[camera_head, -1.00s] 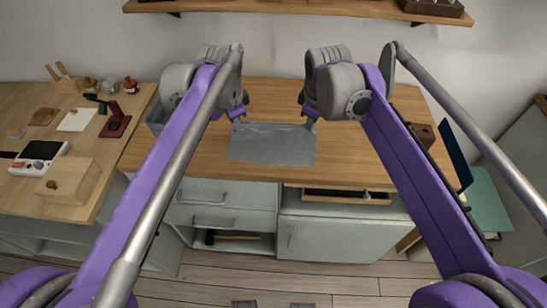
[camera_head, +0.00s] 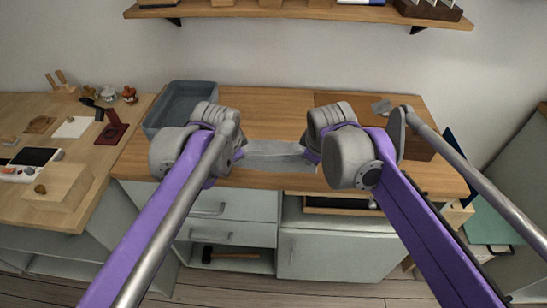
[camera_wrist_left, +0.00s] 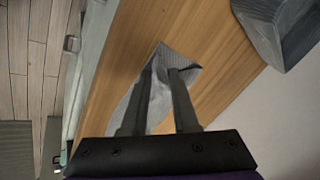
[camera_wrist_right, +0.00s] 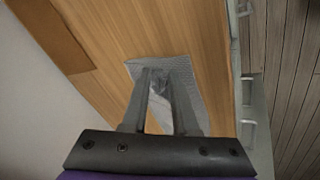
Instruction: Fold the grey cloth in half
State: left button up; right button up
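The grey cloth (camera_head: 280,163) lies at the front of the wooden counter, between my two grippers. Its far edge is drawn toward the front, so it looks like a narrow doubled strip. My left gripper (camera_head: 241,151) is shut on its left end; in the left wrist view the cloth (camera_wrist_left: 182,57) shows around the fingertips (camera_wrist_left: 162,70). My right gripper (camera_head: 311,153) is shut on its right end; in the right wrist view the cloth (camera_wrist_right: 183,66) bunches between the fingers (camera_wrist_right: 157,72). The arms hide parts of both ends.
A blue-grey bin (camera_head: 180,103) stands at the counter's back left. A brown board (camera_head: 345,99) with a small grey item (camera_head: 381,107) lies at the back right. An open drawer (camera_head: 338,203) is below the front edge. The counter behind the cloth is clear.

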pick_arm(q)
jog(key=o, duration=0.4)
jog(key=shift+s+d, duration=0.1)
jog(key=shift+c, duration=0.2)
pick_arm(e)
jog(key=o, duration=0.4)
jog(key=shift+s+a, duration=0.1)
jog(key=shift+a, duration=0.05)
jog(key=shift+c, duration=0.2)
